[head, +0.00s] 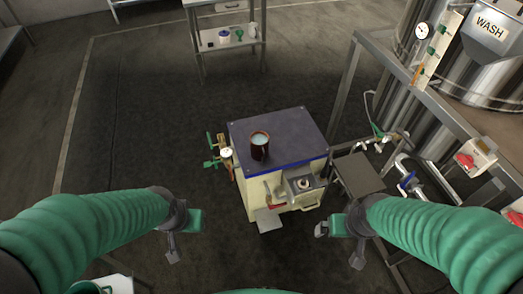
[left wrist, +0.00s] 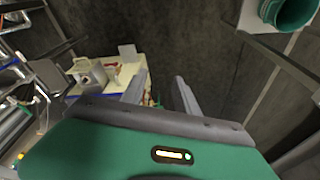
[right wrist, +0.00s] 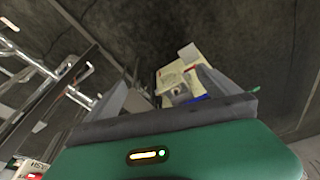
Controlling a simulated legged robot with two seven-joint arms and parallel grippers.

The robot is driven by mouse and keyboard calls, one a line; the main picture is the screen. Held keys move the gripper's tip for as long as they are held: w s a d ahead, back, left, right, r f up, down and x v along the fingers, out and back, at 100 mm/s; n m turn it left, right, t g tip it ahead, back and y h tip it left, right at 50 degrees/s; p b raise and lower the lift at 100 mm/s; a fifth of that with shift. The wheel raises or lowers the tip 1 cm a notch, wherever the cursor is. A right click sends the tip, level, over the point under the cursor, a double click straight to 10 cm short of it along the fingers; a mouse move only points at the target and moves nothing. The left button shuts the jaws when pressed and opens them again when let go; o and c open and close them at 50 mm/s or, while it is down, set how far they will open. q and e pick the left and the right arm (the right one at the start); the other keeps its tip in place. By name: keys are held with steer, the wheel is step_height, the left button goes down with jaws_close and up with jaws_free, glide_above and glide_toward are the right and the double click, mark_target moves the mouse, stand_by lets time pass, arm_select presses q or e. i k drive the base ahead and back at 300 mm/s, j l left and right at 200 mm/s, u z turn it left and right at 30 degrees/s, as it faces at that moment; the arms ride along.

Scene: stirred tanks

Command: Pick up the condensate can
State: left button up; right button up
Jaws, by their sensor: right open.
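A dark red-brown can (head: 260,147) with a pale top or contents stands upright on the dark lid of the cream box-shaped unit (head: 293,189); it looks like the condensate can, though no label is readable. My left gripper (head: 184,237) is in front and left of the unit, apart from it, with its fingers spread and empty. The left wrist view shows the gap between its fingers (left wrist: 160,90). My right gripper (head: 340,241) is in front and right of the unit, open and empty. The can is not discernible in either wrist view.
Valves and a gauge (head: 226,153) stick out from the unit's left side. A steel frame with a wash tank (head: 490,45) and pipes stands at the right. A shelf cart (head: 228,35) is at the back. A green vessel (left wrist: 290,12) shows in the left wrist view. Floor at left is clear.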

mark_target(259, 139)
steer(key=i+l+u, duration=0.35)
steer(key=i, duration=0.3)
steer(key=i+l+u, duration=0.3)
steer(key=i+l, duration=0.25)
steer(key=l, duration=0.2)
